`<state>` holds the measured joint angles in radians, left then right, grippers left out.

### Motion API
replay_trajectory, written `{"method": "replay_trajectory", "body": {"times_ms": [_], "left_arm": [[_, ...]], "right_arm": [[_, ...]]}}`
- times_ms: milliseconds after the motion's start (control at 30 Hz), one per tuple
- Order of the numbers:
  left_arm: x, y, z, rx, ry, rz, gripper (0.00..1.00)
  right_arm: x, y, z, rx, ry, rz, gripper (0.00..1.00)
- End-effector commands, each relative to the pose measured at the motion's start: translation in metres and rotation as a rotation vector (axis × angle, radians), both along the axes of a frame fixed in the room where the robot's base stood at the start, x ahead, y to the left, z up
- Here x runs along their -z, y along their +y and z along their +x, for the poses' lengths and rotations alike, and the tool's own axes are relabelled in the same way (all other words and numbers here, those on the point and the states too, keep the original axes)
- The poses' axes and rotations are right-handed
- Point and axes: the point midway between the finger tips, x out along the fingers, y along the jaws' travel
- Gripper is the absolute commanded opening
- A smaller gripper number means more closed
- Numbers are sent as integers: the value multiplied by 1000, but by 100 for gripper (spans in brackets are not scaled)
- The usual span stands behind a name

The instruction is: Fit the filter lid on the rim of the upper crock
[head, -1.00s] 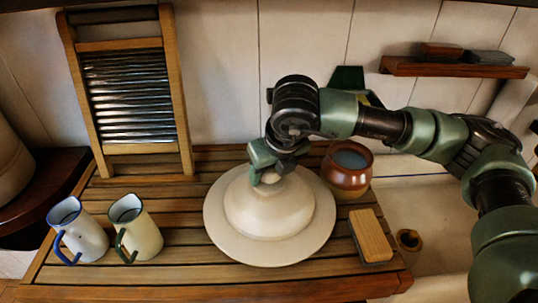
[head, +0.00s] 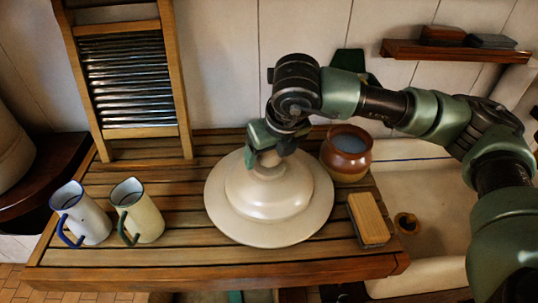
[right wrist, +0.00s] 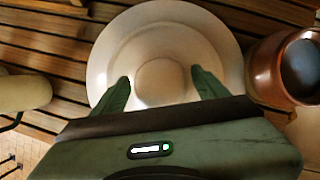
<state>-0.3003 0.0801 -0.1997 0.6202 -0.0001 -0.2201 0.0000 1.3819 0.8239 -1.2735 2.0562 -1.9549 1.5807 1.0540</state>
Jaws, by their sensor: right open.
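The cream filter lid (head: 268,195), a wide brim with a raised dome, lies on the slatted wooden board. My right gripper (head: 268,155) is over the top of the dome. In the right wrist view the open fingers of this gripper (right wrist: 160,88) stand on either side of the lid's round knob (right wrist: 160,80); contact cannot be told. The lid's brim also shows there (right wrist: 100,60). A large pale vessel (head: 12,155) on a dark stand is cut off at the left edge; I cannot tell if it is the upper crock. My left gripper is not in view.
A brown jar (head: 347,160) stands close behind the lid's right side, and a wooden brush (head: 368,218) lies to its right. Two enamel jugs (head: 84,213) (head: 137,211) stand left. A washboard (head: 125,80) leans on the wall. A sink (head: 425,195) is at right.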

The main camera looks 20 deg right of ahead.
Motion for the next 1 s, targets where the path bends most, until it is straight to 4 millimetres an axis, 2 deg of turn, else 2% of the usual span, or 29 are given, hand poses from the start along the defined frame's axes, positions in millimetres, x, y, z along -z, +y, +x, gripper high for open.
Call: {"method": "replay_trajectory", "body": {"times_ms": [200, 500, 700, 1000], "left_arm": [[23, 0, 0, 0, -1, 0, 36], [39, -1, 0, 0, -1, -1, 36], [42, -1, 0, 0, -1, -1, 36], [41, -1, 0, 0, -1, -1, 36]], "right_arm": [[-36, -2, -16, -2, -9, 1, 74], [-90, -4, -37, -2, -6, 1, 74], [-103, -5, -42, -1, -2, 0, 74], [-104, -5, -43, -1, -1, 0, 74]]}}
